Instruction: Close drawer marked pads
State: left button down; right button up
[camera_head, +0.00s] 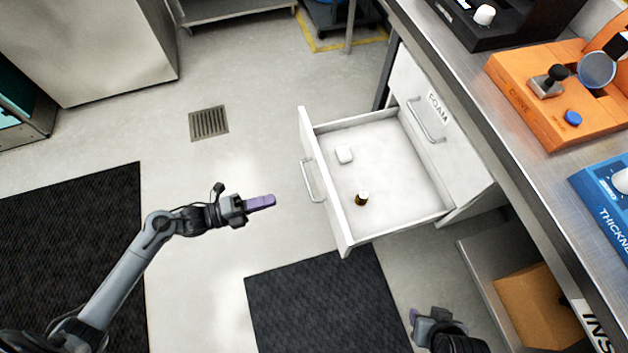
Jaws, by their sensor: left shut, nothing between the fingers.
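A white drawer (405,215) stands pulled out from under the steel workbench. Its front panel (335,215) faces left and carries a metal handle (312,181). No label on this front can be read from here, so I cannot tell if it is marked pads. My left gripper (262,202) is shut and empty, left of the handle and apart from it, pointing right toward the drawer front. My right gripper (428,320) is at the bottom edge, below the drawer; its fingers are too unclear to tell their state.
A small white block (344,155) and a small brown bottle with a white cap (361,199) are in the drawer. A closed drawer front marked FOAM (408,85) is behind it. Orange (535,105) and blue devices stand on the workbench (530,185). Floor left of the drawer is clear.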

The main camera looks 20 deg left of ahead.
pick_arm(q)
jog(key=b, duration=0.5)
send_near(326, 184)
jog(key=x, duration=0.5)
jog(key=shift+f, duration=0.25)
jog(key=shift+x, duration=0.85)
jog(key=shift+r, duration=0.1)
